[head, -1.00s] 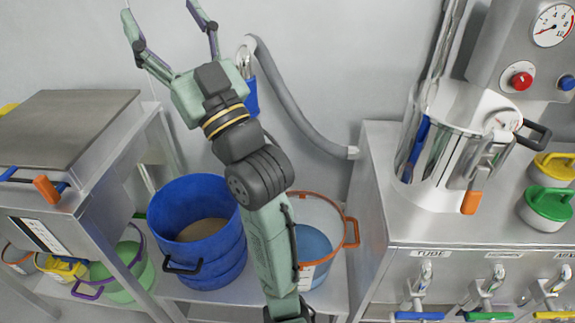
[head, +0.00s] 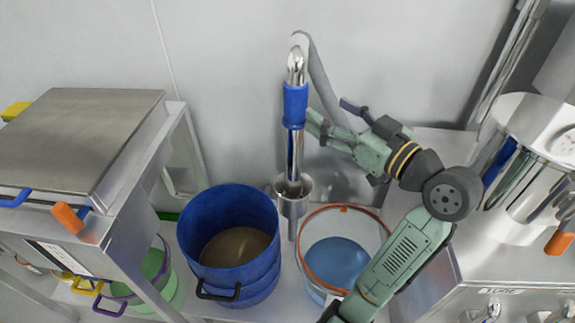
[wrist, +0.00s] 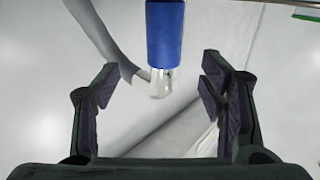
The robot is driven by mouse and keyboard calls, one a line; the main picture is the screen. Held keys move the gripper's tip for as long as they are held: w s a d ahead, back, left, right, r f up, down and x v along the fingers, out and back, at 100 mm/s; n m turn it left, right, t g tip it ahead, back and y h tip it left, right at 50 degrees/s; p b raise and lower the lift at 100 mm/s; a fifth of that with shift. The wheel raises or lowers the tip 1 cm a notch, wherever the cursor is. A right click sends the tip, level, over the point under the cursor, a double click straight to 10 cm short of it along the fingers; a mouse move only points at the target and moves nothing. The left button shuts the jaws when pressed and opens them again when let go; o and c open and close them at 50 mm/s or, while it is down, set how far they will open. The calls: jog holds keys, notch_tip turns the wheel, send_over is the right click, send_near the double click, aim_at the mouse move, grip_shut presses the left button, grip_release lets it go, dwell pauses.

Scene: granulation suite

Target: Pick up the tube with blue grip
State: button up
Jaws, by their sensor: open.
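The tube with the blue grip stands upright in the head view, its blue grip (head: 296,106) around its upper part. Its metal lower part goes down into a metal cup-shaped holder (head: 293,205), and a grey hose leaves its curved top. My gripper (head: 330,112) is open and empty just right of the grip, fingers pointing left toward it. In the wrist view the blue grip (wrist: 165,35) and a shiny metal end show at top centre, between the two open fingers of my gripper (wrist: 160,88). I cannot tell the remaining gap exactly.
A blue drum (head: 228,245) with brown contents stands below left of the tube. An orange-rimmed container (head: 341,250) with blue contents stands below right. A steel cabinet (head: 75,135) is at left, steel equipment (head: 525,165) at right. The wall is behind.

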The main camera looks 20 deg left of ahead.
aim_at(304, 99)
jog(key=p+x, duration=0.1)
jog(key=x, duration=0.3)
jog(key=shift+a, duration=0.25)
jog(key=p+x, duration=0.2)
jog(key=x, duration=0.3)
jog(key=shift+s+a, duration=0.15)
jog(key=shift+a+f, duration=0.15)
jog(key=shift+c, duration=0.2)
grip_shut()
dwell(0.4)
